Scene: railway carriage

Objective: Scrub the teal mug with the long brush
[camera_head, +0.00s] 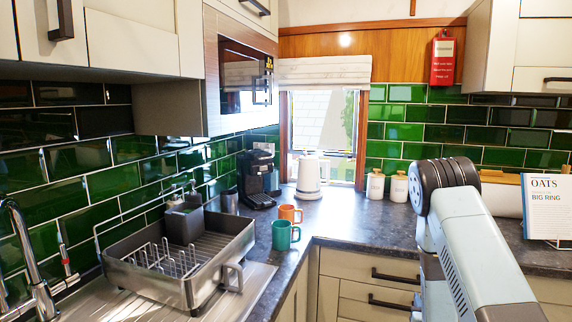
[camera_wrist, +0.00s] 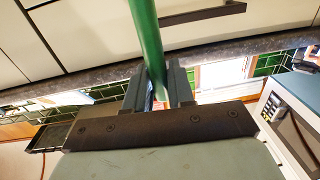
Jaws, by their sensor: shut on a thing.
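The teal mug (camera_head: 285,236) stands upright on the dark worktop, near its front edge and just right of the dish rack. My gripper (camera_wrist: 158,90) shows in the wrist view, shut on a green rod-like handle, which looks like that of the long brush (camera_wrist: 147,35). The handle runs between both fingers and out of the top of the picture; its brush head is not visible. In the head view my arm is at the right, and the gripper and brush cannot be seen. The mug is not clear in the wrist view.
An orange mug (camera_head: 291,213) stands close behind the teal one. A metal dish rack (camera_head: 175,290) is at the left, by the tap (camera_head: 30,255). A coffee machine (camera_head: 256,180), white kettle (camera_head: 308,178) and two jars stand farther back. Worktop right of the mugs is clear.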

